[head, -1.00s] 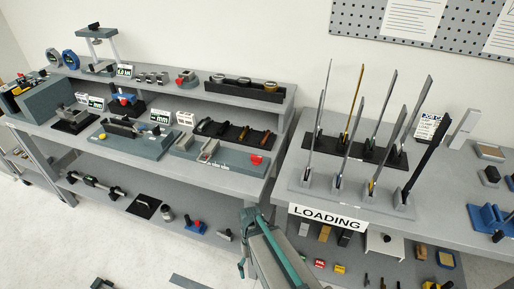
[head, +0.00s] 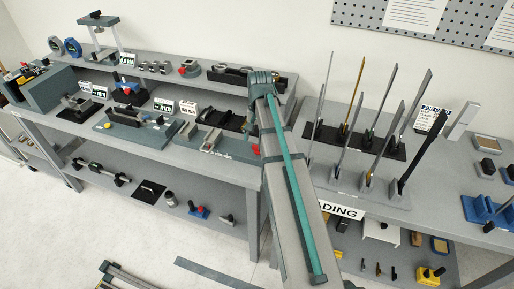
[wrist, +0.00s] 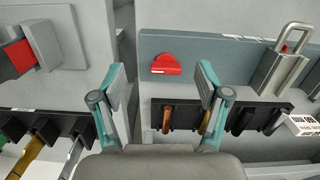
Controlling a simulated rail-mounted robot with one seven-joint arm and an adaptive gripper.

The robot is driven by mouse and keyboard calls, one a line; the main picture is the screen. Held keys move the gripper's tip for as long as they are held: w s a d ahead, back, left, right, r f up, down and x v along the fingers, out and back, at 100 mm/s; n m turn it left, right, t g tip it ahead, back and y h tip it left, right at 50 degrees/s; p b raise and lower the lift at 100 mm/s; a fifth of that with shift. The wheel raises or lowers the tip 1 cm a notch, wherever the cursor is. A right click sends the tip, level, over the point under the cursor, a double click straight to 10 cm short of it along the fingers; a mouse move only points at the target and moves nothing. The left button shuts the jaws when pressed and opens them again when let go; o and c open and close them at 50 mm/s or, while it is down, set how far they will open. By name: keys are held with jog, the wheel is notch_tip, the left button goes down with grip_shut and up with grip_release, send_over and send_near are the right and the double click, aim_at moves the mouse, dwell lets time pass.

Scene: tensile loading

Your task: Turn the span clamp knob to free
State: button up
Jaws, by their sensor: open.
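A red half-round knob (wrist: 166,64) sits on a blue-grey fixture plate (wrist: 215,48) in the wrist view. I take it for the span clamp knob. In the head view a bit of the red knob (head: 257,149) shows at the right end of the fixture (head: 203,141), beside my arm. My gripper (wrist: 161,74) is open and empty. Its two fingers stand apart, one to each side of the knob in the picture, with the knob clear of both. The height gap between them is hard to judge. In the head view my gripper cannot be made out.
A dark rack (wrist: 175,115) with brown and yellow handles lies close by the knob. A grey metal piece with a looped bar (wrist: 285,65) stands right of it. Upright strips in a rack (head: 370,145) stand right of my arm in the head view.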

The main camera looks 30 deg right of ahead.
aim_at(258, 149)
jog(key=w+d+r+m, duration=0.1)
jog(key=w+d+r, duration=0.1)
jog(key=w+r, duration=0.15)
jog(key=shift+t+h, duration=0.3)
jog(key=shift+t, duration=0.1)
jog(key=shift+s+a+f+p, duration=0.15)
jog(key=shift+f+p, duration=0.55)
jog(key=shift+f, duration=1.95)
jog(key=shift+s+a+f+p, duration=0.1)
jog(key=shift+f+p, duration=0.55)
jog(key=shift+f, duration=1.95)
jog(key=c, duration=1.2)
jog(key=shift+o, duration=0.2)
